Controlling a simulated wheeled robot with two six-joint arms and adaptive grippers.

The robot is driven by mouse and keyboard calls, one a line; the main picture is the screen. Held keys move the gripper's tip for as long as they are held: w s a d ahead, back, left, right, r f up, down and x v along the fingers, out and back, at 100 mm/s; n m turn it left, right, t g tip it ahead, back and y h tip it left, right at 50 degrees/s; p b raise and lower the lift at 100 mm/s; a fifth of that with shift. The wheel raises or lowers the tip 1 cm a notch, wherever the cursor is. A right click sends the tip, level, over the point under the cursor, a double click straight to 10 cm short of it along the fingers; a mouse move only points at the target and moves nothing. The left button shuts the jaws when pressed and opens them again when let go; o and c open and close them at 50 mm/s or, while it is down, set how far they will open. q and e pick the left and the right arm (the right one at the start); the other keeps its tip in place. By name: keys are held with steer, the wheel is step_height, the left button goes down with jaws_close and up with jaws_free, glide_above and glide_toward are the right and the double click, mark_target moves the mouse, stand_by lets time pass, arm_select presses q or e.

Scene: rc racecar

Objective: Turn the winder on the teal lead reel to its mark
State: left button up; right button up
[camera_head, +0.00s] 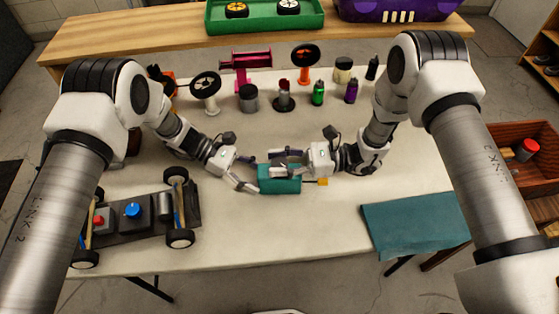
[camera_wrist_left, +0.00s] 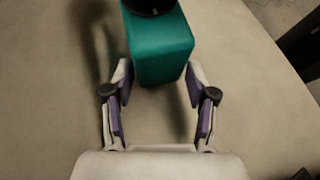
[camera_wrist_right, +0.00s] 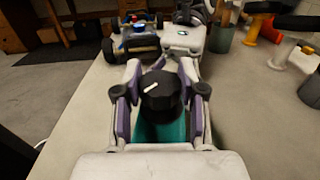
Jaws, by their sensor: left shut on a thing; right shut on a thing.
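The teal lead reel (camera_head: 279,186) stands on the table between my two arms, as a block with rounded edges. My left gripper (camera_head: 254,177) is shut on its left end; the left wrist view shows my fingertips (camera_wrist_left: 158,78) on both sides of the teal body (camera_wrist_left: 160,55). The winder (camera_wrist_right: 161,92) is a round black knob with a white pointer line on top of the reel. My right gripper (camera_wrist_right: 158,82) is shut on the winder, one finger at each side. In the head view my right gripper (camera_head: 288,160) hides most of the winder. I cannot make out the reel's mark.
A car chassis (camera_head: 150,215) with wheels lies at the left. Several bottles, pots and stands, such as a green bottle (camera_head: 318,93), line the table's back. A teal mat (camera_head: 415,222) lies at the front right. A small yellow piece (camera_head: 322,182) is beside the reel.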

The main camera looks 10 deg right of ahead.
mark_target(280, 162)
steer(key=m+t+h, duration=0.1)
steer(key=m+t, duration=0.1)
steer(key=t, duration=0.2)
steer(key=m+t+h, duration=0.1)
steer(key=m+t, duration=0.2)
steer(key=t, duration=0.1)
steer(key=shift+s+a, duration=0.1)
steer(key=m+t+h, duration=0.4)
steer(key=t, duration=0.1)
steer(key=shift+m+t+h, duration=0.3)
steer(key=o, duration=1.2)
step_height(280, 162, up, 10)
